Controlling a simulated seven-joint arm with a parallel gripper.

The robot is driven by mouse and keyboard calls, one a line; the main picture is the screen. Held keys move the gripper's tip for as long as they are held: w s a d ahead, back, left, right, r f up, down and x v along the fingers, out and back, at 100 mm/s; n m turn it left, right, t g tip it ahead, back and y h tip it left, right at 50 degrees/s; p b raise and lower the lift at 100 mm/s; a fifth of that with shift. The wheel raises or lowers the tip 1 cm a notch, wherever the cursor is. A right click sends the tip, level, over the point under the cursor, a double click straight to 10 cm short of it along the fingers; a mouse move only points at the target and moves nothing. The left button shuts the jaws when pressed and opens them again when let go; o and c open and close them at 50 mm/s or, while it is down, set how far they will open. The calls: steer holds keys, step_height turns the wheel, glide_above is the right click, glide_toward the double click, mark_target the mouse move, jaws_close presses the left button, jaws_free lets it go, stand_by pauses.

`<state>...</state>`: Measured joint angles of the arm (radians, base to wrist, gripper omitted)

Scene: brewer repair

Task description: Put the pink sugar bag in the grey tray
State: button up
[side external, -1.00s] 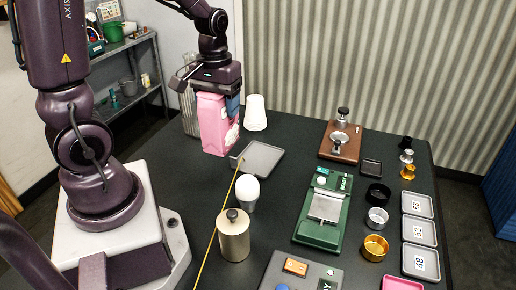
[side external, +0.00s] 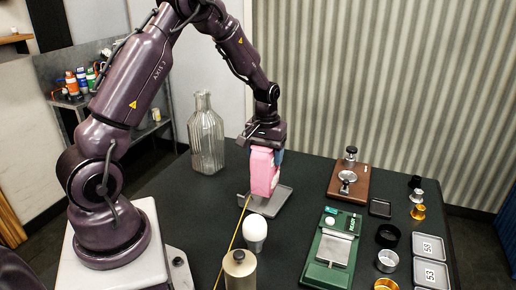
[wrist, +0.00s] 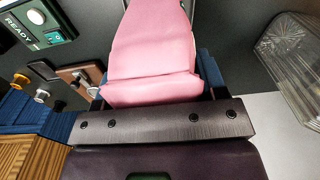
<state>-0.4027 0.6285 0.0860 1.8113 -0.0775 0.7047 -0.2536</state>
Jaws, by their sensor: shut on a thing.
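The pink sugar bag (side external: 264,172) is upright between the fingers of my gripper (side external: 266,150), which is shut on its upper part. The bag's lower end is over or in the grey tray (side external: 280,198); I cannot tell whether it touches the tray floor. The tray lies flat on the dark table, its left part partly behind the bag. In the wrist view the pink bag (wrist: 150,50) fills the upper middle, between blue finger pads. The tray cannot be made out clearly there.
A white bulb-shaped thing (side external: 255,230) and a beige canister (side external: 240,268) stand in front of the tray. A yellow stick (side external: 236,236) runs beside them, its end near the tray. A ribbed glass bottle (side external: 206,135) stands behind left. A green scale (side external: 333,250) is at right.

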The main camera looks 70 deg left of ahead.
steer(key=shift+w+a+f, duration=0.2)
steer(key=shift+w+f, duration=0.2)
steer(key=shift+f, duration=1.5)
steer(key=shift+f, duration=0.15)
steer(key=o, duration=1.6)
steer(key=shift+o, duration=0.2)
